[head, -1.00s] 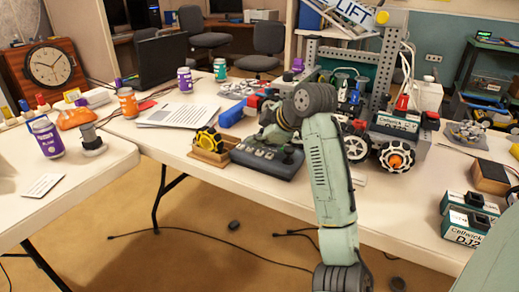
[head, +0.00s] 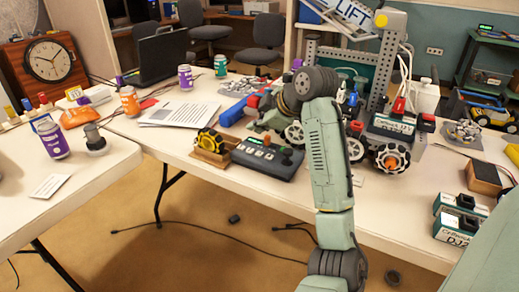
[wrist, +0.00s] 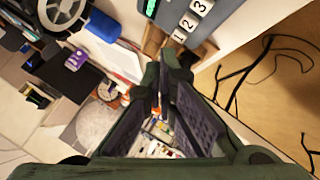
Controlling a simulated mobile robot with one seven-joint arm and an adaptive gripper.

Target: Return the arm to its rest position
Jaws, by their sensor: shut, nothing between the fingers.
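My arm (head: 327,160) is grey-green and rises from the bottom of the head view, bending at a dark joint over the table. My gripper (wrist: 165,78) shows in the wrist view as two dark green fingers drawn together, with nothing between them. In the head view it is mostly hidden behind my own wrist links, near the back of the control box (head: 268,157). The fingers appear to hang above the table, apart from the objects there. The control box's numbered face also shows at the top of the wrist view (wrist: 190,22).
A wheeled robot (head: 392,150) stands close right of my arm. A yellow wheel in a wooden tray (head: 209,158) sits left of the control box. Papers (head: 180,115), cans and a laptop (head: 160,55) lie farther left. Battery packs (head: 460,225) stand at right. Cables (head: 215,235) lie on the floor.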

